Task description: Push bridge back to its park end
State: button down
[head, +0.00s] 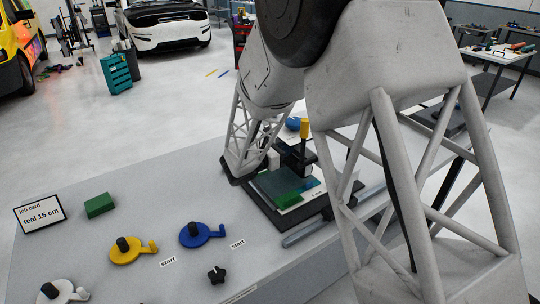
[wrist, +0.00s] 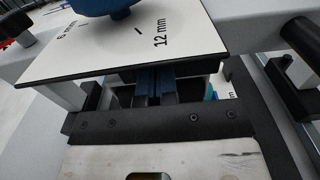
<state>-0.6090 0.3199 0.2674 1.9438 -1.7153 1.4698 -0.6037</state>
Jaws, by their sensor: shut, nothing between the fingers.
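The bridge (head: 298,156) is a dark frame standing across the far part of a black-edged bed, with a yellow handle (head: 304,128) and a blue knob (head: 292,123) near its top. Part of it is hidden behind my arm. In the wrist view, a white plate (wrist: 110,40) marked "12 mm" lies under a blue knob (wrist: 108,5). My gripper (wrist: 155,88) is shut and empty, close below that plate's edge; I cannot tell whether it touches the bridge. In the head view my arm hides the fingers.
A teal-green sheet (head: 278,186) lies on the bed. Blue (head: 200,235), yellow (head: 127,252) and white (head: 62,292) cranked discs, a green block (head: 99,205), a black knob (head: 216,275) and a "teal 15 cm" card (head: 38,213) are on the grey table.

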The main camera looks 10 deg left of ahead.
jog(key=x, duration=2.8)
jog(key=shift+d, duration=0.15)
jog(key=shift+w+d+r, duration=0.1)
jog(key=shift+w+d, duration=0.05)
jog(key=shift+w, duration=0.05)
jog(key=shift+s, duration=0.1)
jog(key=v, duration=1.4)
jog(key=shift+s+a, duration=0.2)
jog(key=shift+a, duration=0.15)
